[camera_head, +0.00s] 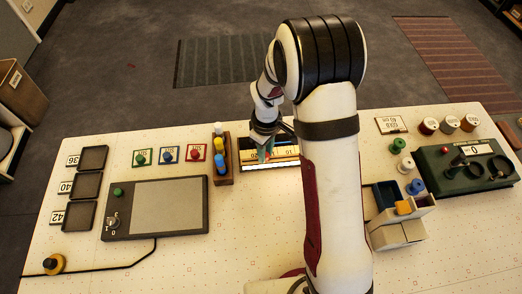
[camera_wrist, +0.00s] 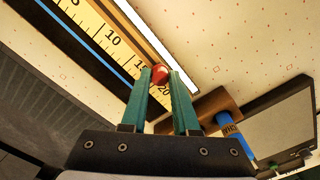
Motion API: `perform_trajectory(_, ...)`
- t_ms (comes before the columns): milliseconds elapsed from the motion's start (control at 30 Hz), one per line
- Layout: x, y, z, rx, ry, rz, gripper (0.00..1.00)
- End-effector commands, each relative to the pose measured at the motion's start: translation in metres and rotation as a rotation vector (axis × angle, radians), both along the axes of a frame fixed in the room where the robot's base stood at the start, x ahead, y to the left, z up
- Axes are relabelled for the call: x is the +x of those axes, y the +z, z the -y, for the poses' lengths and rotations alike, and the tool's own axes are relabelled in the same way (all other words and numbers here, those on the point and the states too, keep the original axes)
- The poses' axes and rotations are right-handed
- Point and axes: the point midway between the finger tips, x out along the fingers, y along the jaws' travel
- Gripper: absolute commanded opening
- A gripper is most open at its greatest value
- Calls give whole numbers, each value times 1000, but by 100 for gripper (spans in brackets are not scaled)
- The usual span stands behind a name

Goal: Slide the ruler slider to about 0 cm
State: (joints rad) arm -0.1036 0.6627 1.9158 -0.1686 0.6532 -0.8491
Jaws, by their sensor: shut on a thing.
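The yellow ruler (camera_head: 287,152) lies at the middle of the table in the head view, partly hidden by my arm. In the wrist view the ruler (camera_wrist: 95,28) shows the marks 5, 10, 15 and 20. The slider's red knob (camera_wrist: 160,73) is near the 15 to 20 end; its exact reading is hidden by my fingers. My gripper (camera_wrist: 162,76) has its two green fingers shut on the red knob, one on each side. In the head view my gripper (camera_head: 265,157) is over the left part of the ruler.
A wooden holder (camera_head: 222,175) with yellow and blue pieces stands just left of the ruler. A grey panel (camera_head: 195,193) is further left. A small drawer unit (camera_head: 398,234) and a dark green box (camera_head: 440,183) are on the right. A bright white strip (camera_head: 272,167) runs along the ruler's near side.

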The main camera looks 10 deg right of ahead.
Motion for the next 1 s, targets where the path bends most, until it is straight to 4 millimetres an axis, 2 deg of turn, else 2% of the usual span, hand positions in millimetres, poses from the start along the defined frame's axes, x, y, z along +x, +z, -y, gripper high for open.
perform_trajectory(167, 0, 1, 41, 1, -8, 1, 0)
perform_trajectory(400, 0, 0, 109, 1, -8, 1, 0)
perform_trajectory(600, 0, 0, 154, 1, -5, 1, 0)
perform_trajectory(800, 0, 0, 182, 0, -2, 0, 0)
perform_trajectory(1000, 0, 0, 192, 0, 0, 0, 0)
